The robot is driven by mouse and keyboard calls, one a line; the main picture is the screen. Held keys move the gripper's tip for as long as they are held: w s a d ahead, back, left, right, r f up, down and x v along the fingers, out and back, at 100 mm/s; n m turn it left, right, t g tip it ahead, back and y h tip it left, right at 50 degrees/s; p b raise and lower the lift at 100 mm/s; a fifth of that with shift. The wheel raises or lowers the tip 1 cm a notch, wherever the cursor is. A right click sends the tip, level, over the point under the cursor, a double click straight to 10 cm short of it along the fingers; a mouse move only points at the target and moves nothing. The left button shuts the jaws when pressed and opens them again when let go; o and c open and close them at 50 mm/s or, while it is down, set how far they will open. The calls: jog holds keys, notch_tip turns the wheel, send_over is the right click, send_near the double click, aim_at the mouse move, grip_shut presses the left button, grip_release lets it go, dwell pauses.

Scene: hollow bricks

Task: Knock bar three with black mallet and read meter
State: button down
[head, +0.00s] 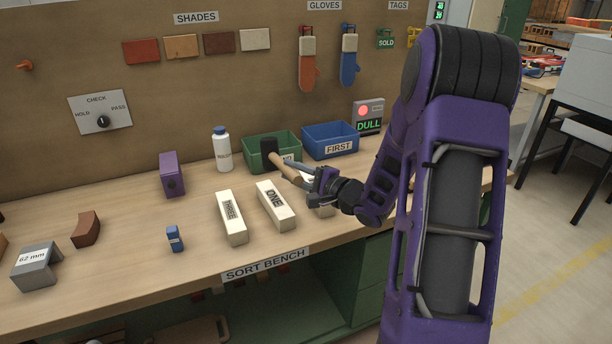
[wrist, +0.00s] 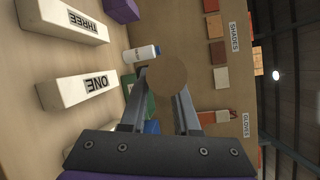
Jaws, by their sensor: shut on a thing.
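The black mallet (head: 268,148) has a dark head and a wooden handle. My gripper (head: 305,178) is shut on the handle and holds the mallet above the bench's right part, with the head up and to the left. In the wrist view the handle's round brown end (wrist: 166,76) shows between the fingers and hides the head. The pale bar THREE (head: 231,218) lies left of bar ONE (head: 275,205); both show in the wrist view, THREE (wrist: 62,17) and ONE (wrist: 75,90). Another pale bar (head: 322,208) is mostly hidden under my gripper. The meter (head: 368,116) reads DULL beside a red light.
A green bin (head: 258,152) stands behind the mallet, with a blue FIRST bin (head: 330,140) to its right. A white bottle (head: 221,150), a purple block (head: 172,174) and a small blue block (head: 174,238) stand left. Bare bench lies around bar THREE.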

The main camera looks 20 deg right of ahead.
jog(key=s+a+r+n+g+y+p, duration=0.1)
jog(key=a+r+n+g+y, duration=0.2)
jog(key=a, duration=0.8)
notch_tip(320, 180, down, 7)
jog(key=b, duration=0.4)
jog(key=shift+b, duration=0.3)
jog(key=shift+d, duration=0.1)
notch_tip(320, 180, up, 4)
jog(key=p, duration=0.5)
dwell(0.6)
